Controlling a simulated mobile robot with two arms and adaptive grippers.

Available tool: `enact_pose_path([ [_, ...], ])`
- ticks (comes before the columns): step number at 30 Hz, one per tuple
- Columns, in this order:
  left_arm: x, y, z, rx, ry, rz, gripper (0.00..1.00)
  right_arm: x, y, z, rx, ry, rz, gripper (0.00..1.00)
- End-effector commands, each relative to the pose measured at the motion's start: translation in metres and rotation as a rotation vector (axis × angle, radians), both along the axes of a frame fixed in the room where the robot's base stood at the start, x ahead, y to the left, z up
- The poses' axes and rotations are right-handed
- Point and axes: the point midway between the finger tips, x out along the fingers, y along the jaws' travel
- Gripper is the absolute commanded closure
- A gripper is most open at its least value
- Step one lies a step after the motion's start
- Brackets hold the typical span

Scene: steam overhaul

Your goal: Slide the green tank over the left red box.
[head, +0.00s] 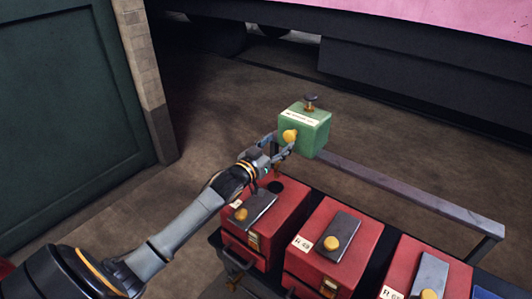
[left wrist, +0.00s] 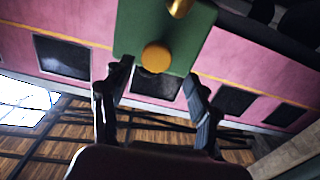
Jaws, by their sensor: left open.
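The green tank (head: 315,133) has a pale label, a dark knob on top and a yellow knob (head: 290,136) on its near side. It is at the left end of a grey rail (head: 410,194), behind the left red box (head: 277,215). My left gripper (head: 282,146) is open at the yellow knob. In the left wrist view, the green tank (left wrist: 190,39) fills the top middle, and its yellow knob (left wrist: 157,57) shows between the spread fingertips (left wrist: 158,74). I cannot tell whether the fingers touch it. My right gripper is out of view.
A middle red box (head: 367,250) and a right red box (head: 405,262) stand in a row with the left one, each with a yellow-knobbed dark plate. A dark green panel (head: 60,110) stands at left. The floor behind the rail is clear.

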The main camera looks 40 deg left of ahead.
Motion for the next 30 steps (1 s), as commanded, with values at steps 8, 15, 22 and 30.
enact_pose_path([
  [8,-0.047,0.003,-0.001,0.001,0.001,0.001,0.40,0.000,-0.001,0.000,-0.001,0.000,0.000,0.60],
  [15,-0.062,0.004,0.000,0.001,0.000,0.002,0.40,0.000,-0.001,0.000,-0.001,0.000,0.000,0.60],
  [22,-0.063,0.004,0.001,0.001,-0.001,0.001,0.40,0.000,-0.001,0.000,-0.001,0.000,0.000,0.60],
  [30,-0.063,0.004,0.001,0.001,-0.001,0.002,0.40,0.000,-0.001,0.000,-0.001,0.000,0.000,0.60],
])
